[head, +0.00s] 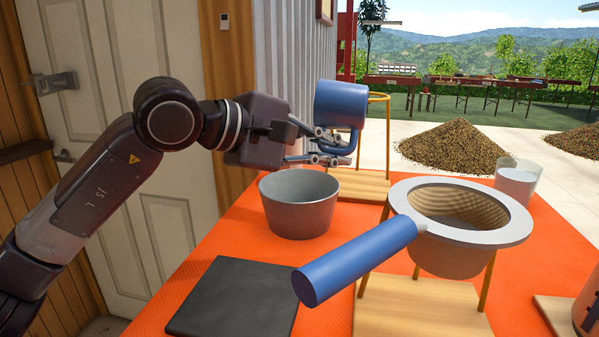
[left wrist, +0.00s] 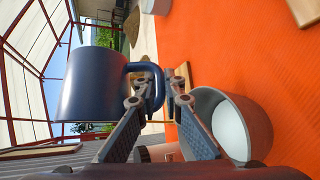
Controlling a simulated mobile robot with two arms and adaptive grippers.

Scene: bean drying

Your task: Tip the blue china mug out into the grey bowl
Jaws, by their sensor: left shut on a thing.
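The blue china mug (head: 341,106) is held in the air, above and slightly right of the grey bowl (head: 300,215) in the head view. My left gripper (head: 330,152) is shut on the mug's handle, with the mug body above the fingers. A pale round patch shows inside the bowl. My right gripper is not in view.
A strainer (head: 515,228) with a blue handle (head: 357,259) sits on a stand right of the bowl. A dark flat mat (head: 235,298) lies in front. A glass (head: 517,182) stands at the far right. The orange tabletop (head: 212,240) is clear left of the bowl.

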